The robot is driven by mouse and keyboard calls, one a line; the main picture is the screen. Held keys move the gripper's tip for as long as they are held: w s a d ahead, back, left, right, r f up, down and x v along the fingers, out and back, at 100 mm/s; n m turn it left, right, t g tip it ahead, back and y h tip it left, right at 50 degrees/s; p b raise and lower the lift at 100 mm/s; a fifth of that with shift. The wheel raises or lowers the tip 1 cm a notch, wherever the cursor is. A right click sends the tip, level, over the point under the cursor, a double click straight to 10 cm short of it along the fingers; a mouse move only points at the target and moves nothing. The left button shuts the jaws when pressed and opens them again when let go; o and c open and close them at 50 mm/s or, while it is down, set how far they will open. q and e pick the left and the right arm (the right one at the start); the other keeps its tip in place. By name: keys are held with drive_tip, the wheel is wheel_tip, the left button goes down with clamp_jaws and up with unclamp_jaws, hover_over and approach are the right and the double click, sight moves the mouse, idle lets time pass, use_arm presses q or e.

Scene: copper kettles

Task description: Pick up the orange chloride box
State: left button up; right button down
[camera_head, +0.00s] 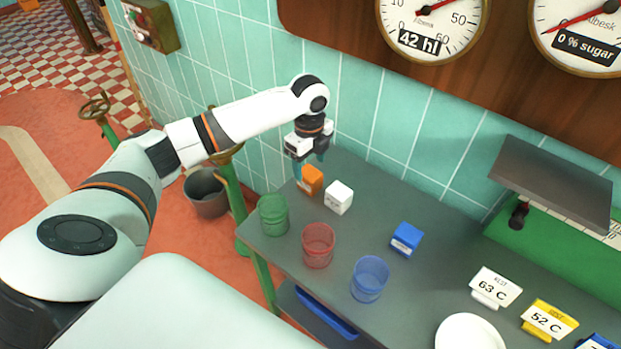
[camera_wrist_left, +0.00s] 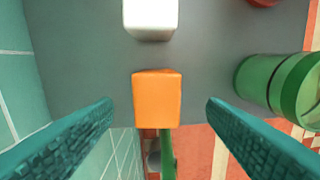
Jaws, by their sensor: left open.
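The orange chloride box (camera_head: 311,180) stands on the grey table near its far left corner, close to the tiled wall. In the left wrist view the orange box (camera_wrist_left: 157,99) lies between and ahead of the two teal fingers, with a gap on both sides. My left gripper (camera_head: 308,164) is above the box, pointing down, open and empty; in the left wrist view its fingers (camera_wrist_left: 162,110) are spread wide. The head view does not show clearly how far the fingertips are above the box. My right gripper is not in view.
A white box (camera_head: 339,197) stands just right of the orange one. Green (camera_head: 273,215), red (camera_head: 318,245) and blue (camera_head: 369,279) cups stand nearer the front edge. A blue box (camera_head: 406,240) stands farther right. The tiled wall (camera_head: 400,130) rises behind the table.

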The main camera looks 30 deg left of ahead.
sight(310, 173)
use_arm(q)
wheel_tip(310, 173, down, 7)
drive_tip(key=shift+w+r, duration=0.1)
drive_tip(key=shift+w, duration=0.05)
idle(0.4)
drive_tip(key=c, duration=1.2)
